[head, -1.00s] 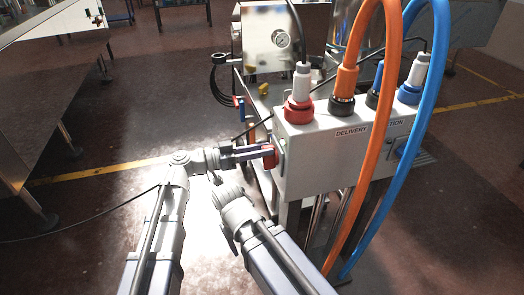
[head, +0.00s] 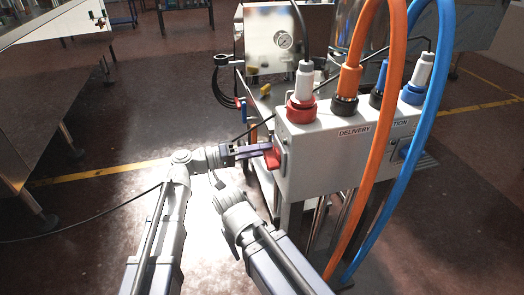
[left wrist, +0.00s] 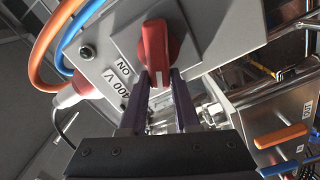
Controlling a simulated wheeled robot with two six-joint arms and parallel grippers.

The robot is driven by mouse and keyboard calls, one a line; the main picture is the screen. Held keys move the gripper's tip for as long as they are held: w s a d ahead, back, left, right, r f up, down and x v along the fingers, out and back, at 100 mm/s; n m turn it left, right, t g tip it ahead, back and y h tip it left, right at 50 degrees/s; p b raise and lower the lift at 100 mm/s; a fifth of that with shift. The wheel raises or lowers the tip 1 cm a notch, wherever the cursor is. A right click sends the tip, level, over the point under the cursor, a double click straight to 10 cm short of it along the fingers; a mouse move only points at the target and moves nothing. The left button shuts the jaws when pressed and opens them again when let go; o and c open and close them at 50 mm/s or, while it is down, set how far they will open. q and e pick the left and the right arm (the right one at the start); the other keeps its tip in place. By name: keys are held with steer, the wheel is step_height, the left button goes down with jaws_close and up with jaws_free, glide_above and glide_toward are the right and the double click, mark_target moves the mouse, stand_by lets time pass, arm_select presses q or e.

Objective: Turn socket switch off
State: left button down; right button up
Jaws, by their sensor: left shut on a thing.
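The socket switch is a red rotary handle (head: 272,158) on the left end face of the grey socket box (head: 310,165). In the left wrist view the red handle (left wrist: 155,45) has a white mark at its near end, and an ON label (left wrist: 124,68) and a 400 V label (left wrist: 118,97) are beside it. My left gripper (head: 263,149) reaches the handle from the left and is shut on it. In the left wrist view its two dark fingers (left wrist: 158,82) lie on either side of the handle's near end. My right arm is folded below, and its jaws do not show.
Red (head: 301,112) and blue (head: 414,92) plugs sit on top of the box. Thick orange (head: 389,100) and blue (head: 440,100) cables loop down in front of it. A metal machine with a gauge (head: 283,39) stands behind. The floor to the left is open.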

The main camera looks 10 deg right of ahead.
arm_select(q)
steer(key=n, duration=0.2)
steer(key=f+n+b, duration=0.1)
steer(key=n, duration=0.1)
steer(key=shift+w+f+n, duration=0.15)
steer(key=shift+n, duration=0.25)
stand_by(0.4)
steer(key=c, duration=0.6)
jaws_free()
steer(key=shift+c, duration=0.2)
steer(key=shift+a, duration=0.1)
steer(key=a, duration=0.7)
steer(key=shift+a, duration=0.35)
